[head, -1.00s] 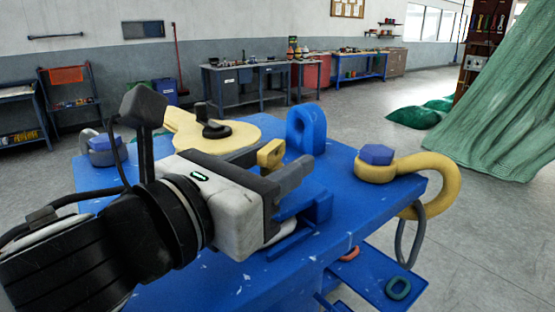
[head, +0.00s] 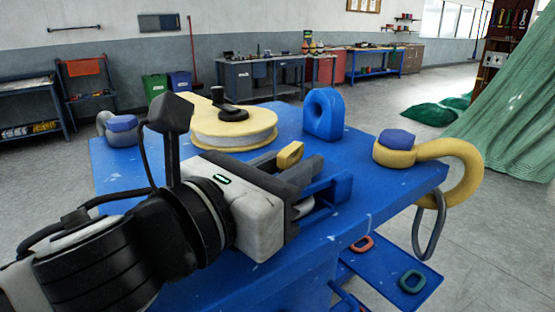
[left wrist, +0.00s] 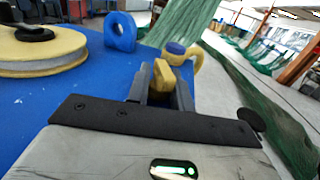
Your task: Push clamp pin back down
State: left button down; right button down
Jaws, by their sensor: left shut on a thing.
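A yellow tab (head: 290,154), apparently the clamp pin's head, stands by a low blue bracket (head: 333,190) on the blue bench top (head: 370,180). My left gripper (head: 312,182) is low over the bench, beside the bracket, with its grey fingers around the tab. In the left wrist view the tab (left wrist: 163,78) shows between the fingertips (left wrist: 160,88) of my left gripper, which is shut on it. The pin's lower part and its seat are hidden behind the fingers and bracket. My right gripper is not in view.
A blue lug (head: 323,114) with a hole stands behind the gripper. A yellow spool (head: 235,128) is at the back left, and a yellow shackle (head: 430,155) at the right edge. A tray (head: 385,275) with coloured rings hangs below the right side.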

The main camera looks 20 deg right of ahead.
pick_arm(q)
jog(key=c, duration=1.3)
grip_release()
jog(key=shift+f, duration=0.2)
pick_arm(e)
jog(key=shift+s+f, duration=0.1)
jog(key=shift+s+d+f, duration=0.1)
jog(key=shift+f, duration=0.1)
pick_arm(q)
jog(key=shift+a+r, duration=0.1)
